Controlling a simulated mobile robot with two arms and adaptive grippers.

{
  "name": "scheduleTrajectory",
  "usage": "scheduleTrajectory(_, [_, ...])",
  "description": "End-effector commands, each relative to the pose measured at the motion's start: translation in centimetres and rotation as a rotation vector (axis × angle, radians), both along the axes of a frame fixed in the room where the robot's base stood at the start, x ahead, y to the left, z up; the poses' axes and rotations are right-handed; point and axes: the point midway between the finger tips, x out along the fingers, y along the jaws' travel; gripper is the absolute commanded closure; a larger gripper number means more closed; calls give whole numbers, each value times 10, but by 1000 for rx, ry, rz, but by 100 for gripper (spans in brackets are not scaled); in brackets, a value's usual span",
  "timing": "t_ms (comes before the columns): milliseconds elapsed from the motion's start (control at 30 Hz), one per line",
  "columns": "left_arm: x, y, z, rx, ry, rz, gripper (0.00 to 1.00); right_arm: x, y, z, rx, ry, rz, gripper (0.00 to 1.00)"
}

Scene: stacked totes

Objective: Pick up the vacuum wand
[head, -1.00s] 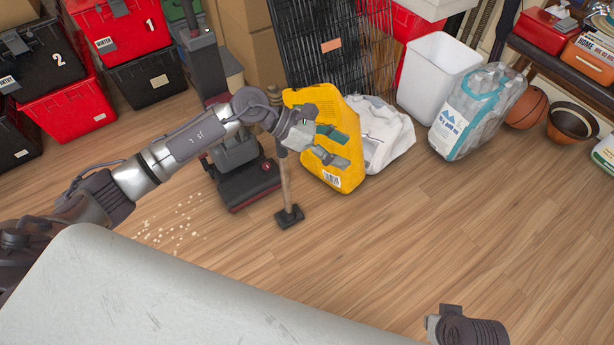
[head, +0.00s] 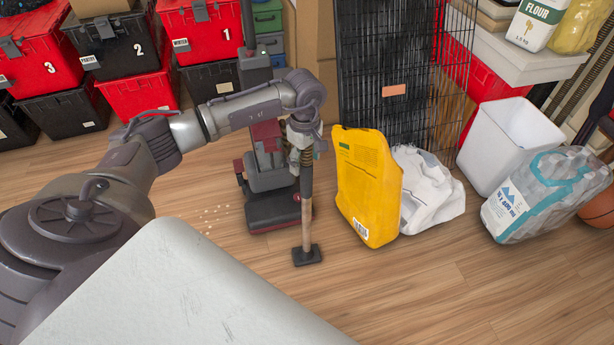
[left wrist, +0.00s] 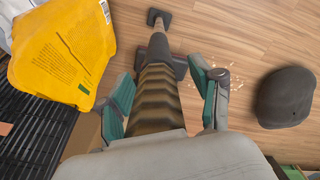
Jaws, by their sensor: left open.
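The vacuum wand (head: 307,225) stands nearly upright on the floor, a thin brown tube with a flat dark foot. In the left wrist view the wand (left wrist: 158,95) shows a ribbed brown upper part, a dark tube and the foot at the top. My left gripper (head: 306,150) is at the wand's upper part. In the left wrist view its green-grey fingers (left wrist: 166,88) are open, one on each side of the ribbed part. Contact cannot be told. The wand's top is hidden by the wrist. My right gripper is out of view.
A dark red and grey floor machine (head: 270,208) stands just behind the wand. A yellow bag (head: 368,190) and a white sack (head: 428,190) stand close on its right. Stacked totes (head: 125,60) line the back left. The floor in front is clear.

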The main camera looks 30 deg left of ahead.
Motion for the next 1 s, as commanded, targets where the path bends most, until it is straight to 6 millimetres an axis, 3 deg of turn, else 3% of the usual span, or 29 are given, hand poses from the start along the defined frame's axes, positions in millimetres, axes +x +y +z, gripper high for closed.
scheduleTrajectory(267, [0,-1,-19,-1,0,0,35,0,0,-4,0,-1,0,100])
scheduleTrajectory(533, [0,-4,-57,-1,0,2,35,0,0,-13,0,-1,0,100])
scheduleTrajectory(767, [1,-4,-60,-1,-3,0,35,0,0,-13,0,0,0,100])
scheduleTrajectory(833, [1,-4,-60,-1,-2,0,42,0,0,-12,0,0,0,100])
scheduleTrajectory(1000, [1,-4,-60,0,-2,0,70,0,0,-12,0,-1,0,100])
